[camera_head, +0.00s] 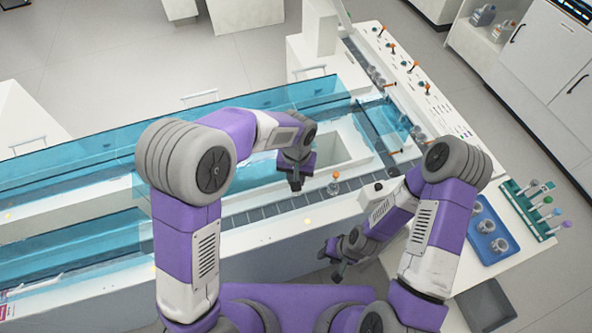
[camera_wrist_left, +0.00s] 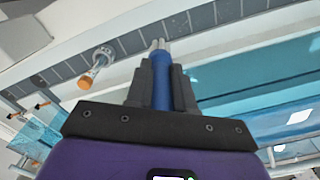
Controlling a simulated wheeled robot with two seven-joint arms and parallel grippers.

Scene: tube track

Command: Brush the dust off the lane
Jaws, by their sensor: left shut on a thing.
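The lane, a dark segmented track (camera_head: 262,210), runs along the front of the long white machine. It also shows in the left wrist view (camera_wrist_left: 200,20). My left gripper (camera_head: 296,178) is over the machine near the lane. In the left wrist view it is shut on a brush with a blue handle (camera_wrist_left: 161,80) and a pale tip that points toward the lane. I cannot tell whether the tip touches it. A clear tube with an orange cap (camera_head: 334,186) stands on the lane to the right of the gripper. My right gripper (camera_head: 332,264) is open and empty in front of the machine.
Clear blue panels (camera_head: 70,172) stand along the machine. A blue tray with cups (camera_head: 488,228) and a green rack of tubes (camera_head: 535,205) sit on the right-hand counter. Several orange-topped knobs (camera_head: 428,88) line the far right section.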

